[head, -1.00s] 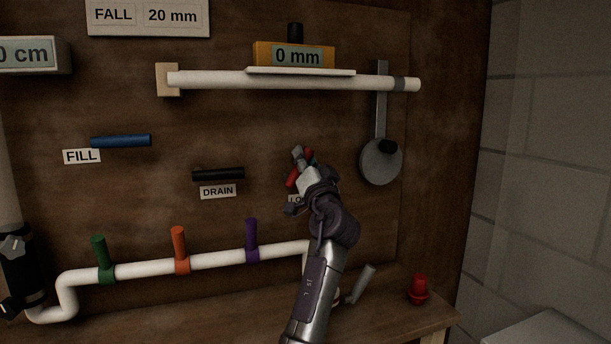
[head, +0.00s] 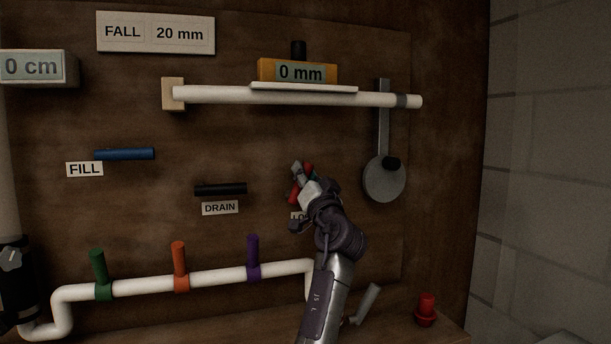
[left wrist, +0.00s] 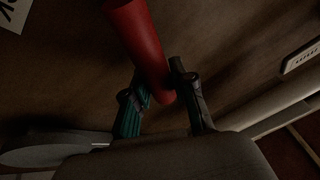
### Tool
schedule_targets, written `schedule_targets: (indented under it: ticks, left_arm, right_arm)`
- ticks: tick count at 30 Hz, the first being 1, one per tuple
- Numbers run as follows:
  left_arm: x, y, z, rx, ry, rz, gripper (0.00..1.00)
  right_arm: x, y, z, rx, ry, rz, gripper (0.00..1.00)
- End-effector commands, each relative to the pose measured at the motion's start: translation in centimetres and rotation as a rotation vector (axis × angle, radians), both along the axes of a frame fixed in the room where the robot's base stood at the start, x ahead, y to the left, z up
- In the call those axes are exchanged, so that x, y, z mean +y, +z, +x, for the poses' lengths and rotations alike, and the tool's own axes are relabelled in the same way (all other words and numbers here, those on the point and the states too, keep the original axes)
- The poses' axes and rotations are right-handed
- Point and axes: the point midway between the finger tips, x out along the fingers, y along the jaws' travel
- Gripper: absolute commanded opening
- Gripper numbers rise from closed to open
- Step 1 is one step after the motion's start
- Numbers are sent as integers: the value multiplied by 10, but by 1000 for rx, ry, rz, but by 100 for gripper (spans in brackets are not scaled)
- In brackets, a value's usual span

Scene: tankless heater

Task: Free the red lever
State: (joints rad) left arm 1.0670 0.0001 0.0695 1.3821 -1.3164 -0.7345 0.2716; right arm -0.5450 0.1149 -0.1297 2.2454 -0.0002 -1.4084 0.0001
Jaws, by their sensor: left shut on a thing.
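The red lever (head: 294,194) is on the brown wooden board, above a partly hidden label starting "LO" (head: 297,216). My left gripper (head: 303,176) is at the lever and covers much of it in the head view. In the left wrist view the red lever (left wrist: 140,38) comes down from the top as a thick red bar. Its end lies between the fingers of my left gripper (left wrist: 158,88), which is shut on it. My right gripper is not in view.
Left of the gripper are a black DRAIN lever (head: 220,189) and a blue FILL lever (head: 125,154). A white pipe with green, orange and purple handles (head: 253,258) runs below. A grey pendulum disc (head: 384,181) hangs at right. A red knob (head: 426,309) stands on the ledge.

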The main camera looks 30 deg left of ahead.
Motion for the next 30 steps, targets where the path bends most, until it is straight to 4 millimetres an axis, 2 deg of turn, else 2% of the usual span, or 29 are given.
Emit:
schedule_targets:
  ticks: [4,5,9,20,23,30]
  left_arm:
    - [0,0,0,-1,0,-1,0]
    - [0,0,0,-1,0,-1,30]
    - [0,0,0,0,0,1,52]
    - [-4,-2,-2,0,-1,1,52]
    - [-12,-8,-9,0,-2,0,52]
    - [-47,-30,-38,2,-4,-1,52]
  right_arm:
    - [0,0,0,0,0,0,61]
    - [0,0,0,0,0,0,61]
    - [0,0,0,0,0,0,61]
    - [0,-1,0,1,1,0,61]
    - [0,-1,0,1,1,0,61]
    - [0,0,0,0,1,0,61]
